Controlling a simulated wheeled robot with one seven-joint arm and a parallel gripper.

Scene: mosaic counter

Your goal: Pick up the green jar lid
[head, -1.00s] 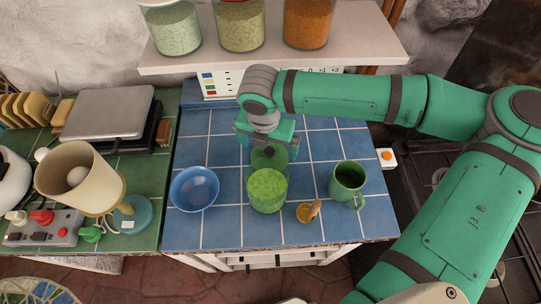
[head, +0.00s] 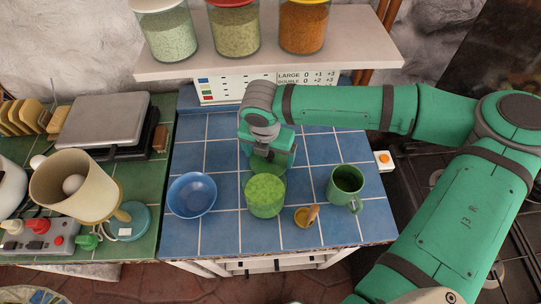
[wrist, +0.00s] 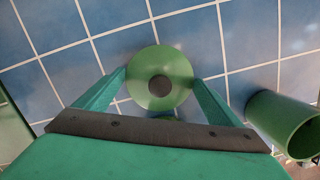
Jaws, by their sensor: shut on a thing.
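The green jar lid (wrist: 160,78) is a round disc with a dark round knob at its middle, seen from above in the wrist view. In the head view the lid (head: 268,162) shows only partly, under my gripper and just behind the green jar. My gripper (wrist: 160,82) has one finger on each side of the lid and is shut on it. In the head view my gripper (head: 268,150) is low over the blue tiled counter. Whether the lid touches the tiles is hard to tell.
A jar with bright green contents (head: 265,196) stands just in front of my gripper. A blue bowl (head: 192,195) is to the left. A shelf (head: 265,65) with jars overhangs behind.

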